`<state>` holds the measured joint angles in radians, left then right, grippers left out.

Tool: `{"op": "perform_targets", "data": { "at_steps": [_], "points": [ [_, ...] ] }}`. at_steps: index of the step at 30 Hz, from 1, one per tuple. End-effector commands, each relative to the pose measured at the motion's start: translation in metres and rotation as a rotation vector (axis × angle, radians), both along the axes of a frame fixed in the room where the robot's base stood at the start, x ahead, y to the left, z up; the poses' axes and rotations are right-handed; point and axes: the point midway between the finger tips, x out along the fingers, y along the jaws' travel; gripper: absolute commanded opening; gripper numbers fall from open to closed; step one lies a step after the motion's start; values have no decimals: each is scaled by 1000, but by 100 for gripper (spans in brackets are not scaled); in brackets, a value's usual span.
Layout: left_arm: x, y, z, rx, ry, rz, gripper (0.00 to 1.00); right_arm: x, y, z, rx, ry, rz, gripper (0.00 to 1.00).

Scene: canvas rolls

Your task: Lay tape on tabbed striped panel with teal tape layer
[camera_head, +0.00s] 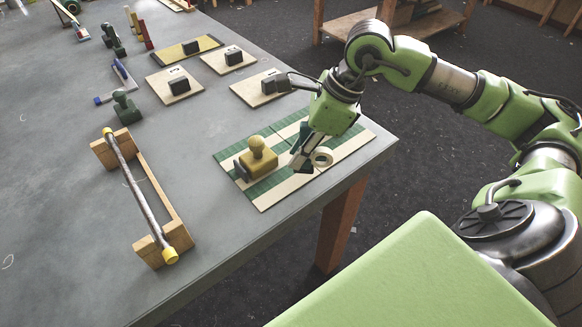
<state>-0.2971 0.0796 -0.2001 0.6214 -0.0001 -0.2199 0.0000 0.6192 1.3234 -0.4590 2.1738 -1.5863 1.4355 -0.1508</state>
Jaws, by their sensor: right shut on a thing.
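The striped panel (285,187), beige and green-teal, lies flat near the table's right corner. My right gripper (303,162) is over the panel's middle and is shut on a small teal tape dispenser (302,134) with a whitish roll (323,156). The gripper hides part of the dispenser, and I cannot tell if it touches the panel. A mustard block with a round knob (258,158) stands on the panel left of the gripper, with a dark piece at its side. The panel's tab is not clear to me. My left gripper is not in view.
A wooden stand (152,200) holds a metal bar with yellow ends to the left. Several beige boards with black blocks (175,85) lie behind the panel. A dark green knobbed tool (125,107) stands further left. The table's front left is clear.

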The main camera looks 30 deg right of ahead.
Motion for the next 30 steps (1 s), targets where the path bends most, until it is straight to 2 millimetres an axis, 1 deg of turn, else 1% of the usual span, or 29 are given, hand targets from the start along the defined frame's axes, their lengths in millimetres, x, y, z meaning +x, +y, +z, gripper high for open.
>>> {"op": "perform_targets", "data": {
  "at_steps": [3, 9, 15, 20, 23, 26, 30],
  "points": [
    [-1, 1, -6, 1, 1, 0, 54, 5, -11, 3, -2, -3, -202, 0],
    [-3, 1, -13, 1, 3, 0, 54, 12, -28, 13, 2, -4, -519, 0],
    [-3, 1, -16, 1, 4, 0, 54, 16, -40, 20, 3, -2, -727, 0],
    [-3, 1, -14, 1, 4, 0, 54, 19, -44, 24, 3, 0, -793, 0],
    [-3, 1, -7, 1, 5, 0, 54, 28, -43, 26, 6, 3, -799, 0],
    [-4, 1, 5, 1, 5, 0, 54, 42, -41, 28, 6, 5, -798, 0],
    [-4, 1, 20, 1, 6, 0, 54, 70, -38, 29, 8, 5, -797, 0]
  ]
}}
